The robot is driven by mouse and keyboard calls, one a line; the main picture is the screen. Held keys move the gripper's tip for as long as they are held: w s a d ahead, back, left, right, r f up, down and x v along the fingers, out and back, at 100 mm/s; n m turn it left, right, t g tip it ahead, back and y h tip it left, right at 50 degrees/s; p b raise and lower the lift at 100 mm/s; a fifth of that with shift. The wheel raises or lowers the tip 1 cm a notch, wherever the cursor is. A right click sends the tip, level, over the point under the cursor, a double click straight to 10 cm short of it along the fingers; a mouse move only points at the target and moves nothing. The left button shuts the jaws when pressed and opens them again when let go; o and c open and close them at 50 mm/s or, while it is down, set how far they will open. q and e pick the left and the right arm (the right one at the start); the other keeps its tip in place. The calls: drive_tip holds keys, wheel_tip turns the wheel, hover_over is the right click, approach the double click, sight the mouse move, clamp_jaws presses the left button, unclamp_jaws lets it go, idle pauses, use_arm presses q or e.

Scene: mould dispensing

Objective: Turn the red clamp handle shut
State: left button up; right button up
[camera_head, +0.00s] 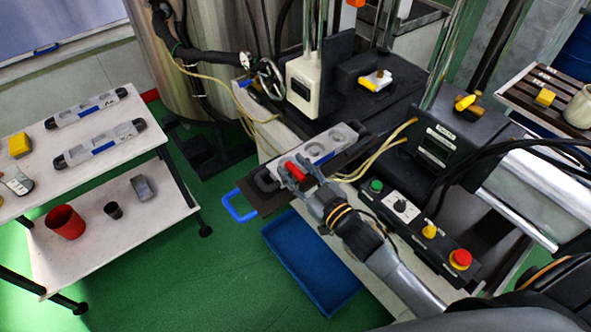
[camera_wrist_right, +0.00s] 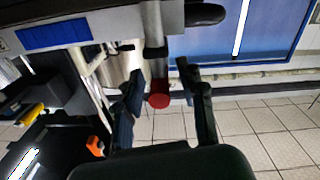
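The red clamp handle (camera_head: 294,171) is at the near end of a light grey mould (camera_head: 330,143), which sits in a dark holder (camera_head: 275,204) with a blue pull handle. My right gripper (camera_head: 297,180) is at the red handle, with its fingers to either side. In the right wrist view the handle's round red end (camera_wrist_right: 158,100) shows between the two fingers of the right gripper (camera_wrist_right: 162,98), with a gap visible on both sides. The gripper looks open. Whether it touches the handle is hard to tell. My left gripper is not seen.
A control box (camera_head: 420,228) with buttons and a red stop knob lies right of my right arm. A blue tray (camera_head: 312,262) is below. The dispensing machine (camera_head: 303,82) stands behind. A white table (camera_head: 95,150) with two more moulds is at left.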

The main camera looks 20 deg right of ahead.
drive_tip(key=v, duration=1.2)
drive_tip(key=shift+f, duration=0.1)
idle(0.4)
drive_tip(key=s+d+f+m+g+h+b, duration=0.1)
drive_tip(key=s+d+f+g+h, duration=0.1)
drive_tip(key=f, duration=0.9)
drive_tip(key=s+d+f+m+g+h, duration=0.1)
drive_tip(key=s+d+f+g, duration=0.15)
drive_tip(key=f, duration=0.85)
drive_tip(key=s+d+f+m+g+h+b, duration=0.1)
drive_tip(key=s+f+g+h, duration=0.1)
drive_tip(key=f, duration=0.9)
drive_tip(key=s+a+f+g+b, duration=0.1)
drive_tip(key=s+f+g, duration=0.8)
drive_tip(key=s+f, duration=1.3)
drive_tip(key=s, duration=0.3)
drive_tip(key=shift+f+m+h, duration=0.2)
drive_tip(key=shift+m+h, duration=0.1)
drive_tip(key=shift+h, duration=0.1)
